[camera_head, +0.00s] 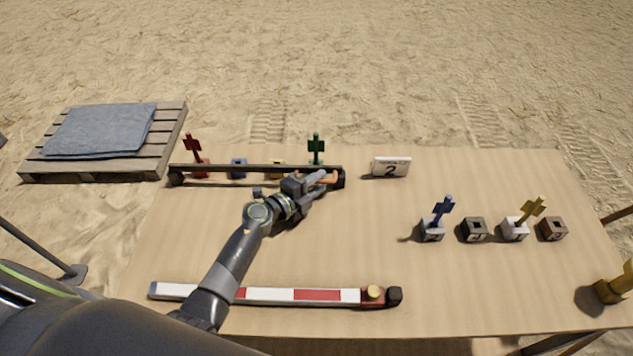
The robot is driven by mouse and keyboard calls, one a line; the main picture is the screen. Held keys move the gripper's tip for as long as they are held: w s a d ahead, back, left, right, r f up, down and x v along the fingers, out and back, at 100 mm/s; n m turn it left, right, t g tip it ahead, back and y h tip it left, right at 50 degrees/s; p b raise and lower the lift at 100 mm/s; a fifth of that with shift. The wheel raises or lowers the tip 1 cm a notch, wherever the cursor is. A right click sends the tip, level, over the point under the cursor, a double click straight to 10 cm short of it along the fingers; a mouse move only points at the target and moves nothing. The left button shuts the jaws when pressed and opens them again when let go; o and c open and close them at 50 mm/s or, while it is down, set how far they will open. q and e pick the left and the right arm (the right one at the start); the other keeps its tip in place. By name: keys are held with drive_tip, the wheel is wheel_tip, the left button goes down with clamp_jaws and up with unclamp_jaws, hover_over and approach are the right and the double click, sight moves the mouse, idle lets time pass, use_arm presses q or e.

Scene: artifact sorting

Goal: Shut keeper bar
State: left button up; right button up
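A long dark bar (255,168), which looks like the keeper bar, runs along the back left of the table in front of a row of coloured blocks. Dark end pieces stand at its left and right ends. An orange piece (328,179) shows near its right end. My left gripper (322,181) reaches in from the front left, with its fingertips at the orange piece. The fingers look slightly apart, but whether they grip it is too small to tell. My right gripper is not in view.
A red-and-white bar (318,295) lies at the front under my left arm. Behind the dark bar are red (194,150) and green (316,148) cross-shaped pieces. Several blocks, including one with a blue piece (442,210), stand at right. A "2" sign (391,167) stands at the back. The middle is clear.

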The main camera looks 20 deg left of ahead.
use_arm(q)
drive_tip(key=shift+r, duration=0.1)
drive_tip(key=shift+s+a+r, duration=0.1)
drive_tip(key=shift+s+a, duration=0.1)
drive_tip(key=shift+s, duration=0.15)
drive_tip(key=v, duration=1.5)
drive_tip(key=shift+s+a, duration=0.1)
drive_tip(key=shift+s, duration=0.05)
drive_tip(key=shift+s+a, duration=0.25)
drive_tip(key=shift+s, duration=0.35)
